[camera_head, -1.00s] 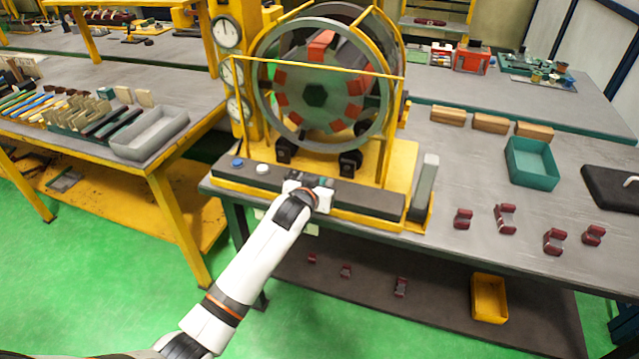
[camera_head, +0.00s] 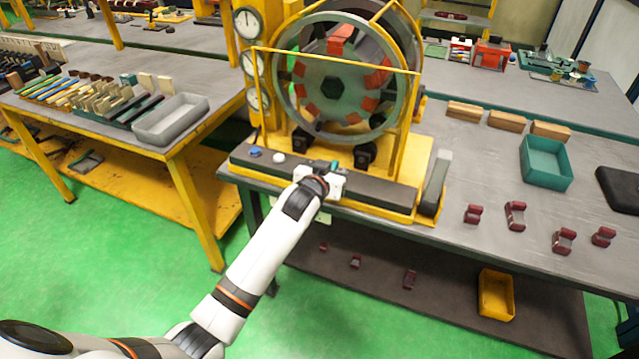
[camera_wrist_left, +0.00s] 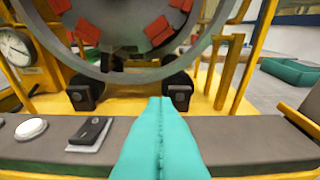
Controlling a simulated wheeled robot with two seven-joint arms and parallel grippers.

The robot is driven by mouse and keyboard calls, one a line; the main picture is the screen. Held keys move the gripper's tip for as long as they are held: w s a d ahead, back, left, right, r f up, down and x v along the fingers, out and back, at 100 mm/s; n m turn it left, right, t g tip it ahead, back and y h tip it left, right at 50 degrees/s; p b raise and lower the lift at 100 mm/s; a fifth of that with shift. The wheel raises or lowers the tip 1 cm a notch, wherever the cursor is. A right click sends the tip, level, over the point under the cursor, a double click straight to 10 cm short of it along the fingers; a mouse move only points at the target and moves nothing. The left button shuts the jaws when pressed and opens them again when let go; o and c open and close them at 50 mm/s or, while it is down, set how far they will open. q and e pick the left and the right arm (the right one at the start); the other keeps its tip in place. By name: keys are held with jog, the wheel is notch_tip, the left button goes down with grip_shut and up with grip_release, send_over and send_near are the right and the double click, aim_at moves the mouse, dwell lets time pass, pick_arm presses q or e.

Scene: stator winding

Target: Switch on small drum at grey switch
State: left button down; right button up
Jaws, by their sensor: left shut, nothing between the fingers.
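The drum (camera_head: 333,83), a dark wheel with red blocks inside a grey ring, stands in a yellow frame. A dark console strip runs along its front. In the left wrist view, a black rocker switch on a grey plate (camera_wrist_left: 90,133) sits on the strip, right of a round white button (camera_wrist_left: 31,129). My left gripper (camera_head: 335,166) is shut and empty over the strip, to the right of the switch. Its teal fingers (camera_wrist_left: 161,135) show pressed together in the left wrist view, apart from the switch. The wrist obscures the switch in the head view. My right gripper is out of view.
A blue button (camera_head: 255,152) is at the strip's left end. Dial gauges (camera_head: 249,24) stand left of the drum. A teal bin (camera_head: 546,163) and several dark red clamps lie to the right. A grey tray (camera_head: 171,119) is on the left bench.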

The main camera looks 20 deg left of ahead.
pick_arm(q)
jog(key=s+b, duration=0.1)
jog(key=s, duration=0.8)
jog(key=shift+a, duration=0.2)
jog(key=s+f+g, duration=0.2)
jog(key=f, duration=0.9)
jog(key=s+f+g, duration=0.2)
jog(key=s+f, duration=0.1)
jog(key=f, duration=0.8)
jog(key=s+a+f+m+g, duration=0.1)
jog(key=s+f+g, duration=0.1)
jog(key=s+f, duration=0.45)
jog(key=s+a+f+g, duration=0.15)
jog(key=s+f, duration=0.25)
jog(key=f, duration=0.5)
jog(key=s+f+g, duration=0.2)
jog(key=s+f, duration=0.3)
jog(key=s, duration=0.6)
jog(key=s+f+g, duration=0.2)
jog(key=s+f, duration=0.4)
jog(key=s, duration=0.6)
jog(key=s+f+m+g, duration=0.1)
jog(key=s+f+g, duration=0.1)
jog(key=s+f, duration=0.4)
jog(key=s, duration=0.5)
jog(key=shift+s+a+f+y, duration=0.15)
jog(key=shift+s+a+y, duration=0.1)
jog(key=shift+y, duration=0.05)
